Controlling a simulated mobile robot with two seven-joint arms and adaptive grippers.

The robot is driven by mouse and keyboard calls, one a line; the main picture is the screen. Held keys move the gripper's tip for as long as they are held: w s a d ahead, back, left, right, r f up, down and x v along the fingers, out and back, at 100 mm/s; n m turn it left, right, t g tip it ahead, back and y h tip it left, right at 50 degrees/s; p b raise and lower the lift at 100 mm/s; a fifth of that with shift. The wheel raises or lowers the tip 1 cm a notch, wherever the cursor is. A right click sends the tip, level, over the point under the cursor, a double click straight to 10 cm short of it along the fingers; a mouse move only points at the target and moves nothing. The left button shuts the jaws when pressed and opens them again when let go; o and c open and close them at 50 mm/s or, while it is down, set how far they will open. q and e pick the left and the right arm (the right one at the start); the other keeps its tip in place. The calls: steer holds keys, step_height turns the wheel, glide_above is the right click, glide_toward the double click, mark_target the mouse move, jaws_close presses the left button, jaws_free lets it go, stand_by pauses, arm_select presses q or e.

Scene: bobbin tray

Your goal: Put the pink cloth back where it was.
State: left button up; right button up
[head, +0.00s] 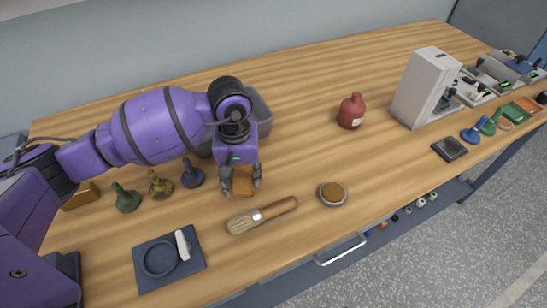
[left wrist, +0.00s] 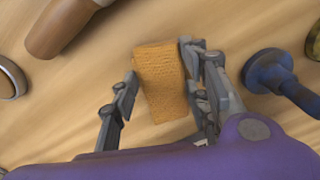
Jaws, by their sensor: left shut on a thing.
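No pink cloth shows in either view. My left gripper (head: 240,186) is shut on a folded orange-ochre cloth (head: 243,178), low over the wooden table. In the left wrist view the cloth (left wrist: 162,82) is between the two fingers (left wrist: 158,92), its rough weave visible and its far end sticking out past them. I cannot tell whether its underside touches the table. My right gripper is not in view.
A brush (head: 262,215) and round tin (head: 333,193) lie in front and right of my gripper. Green, yellow and blue handled stamps (head: 192,174) stand left. A grey bin (head: 261,110) is behind. Further right are a red bottle (head: 351,112) and white machine (head: 424,88).

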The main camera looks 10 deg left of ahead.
mark_target(243, 180)
arm_select(q)
steer(key=shift+f, duration=0.15)
steer(key=o, duration=1.1)
step_height(243, 180, up, 12)
steer(key=shift+r+b, duration=0.25)
steer(key=shift+b, duration=0.05)
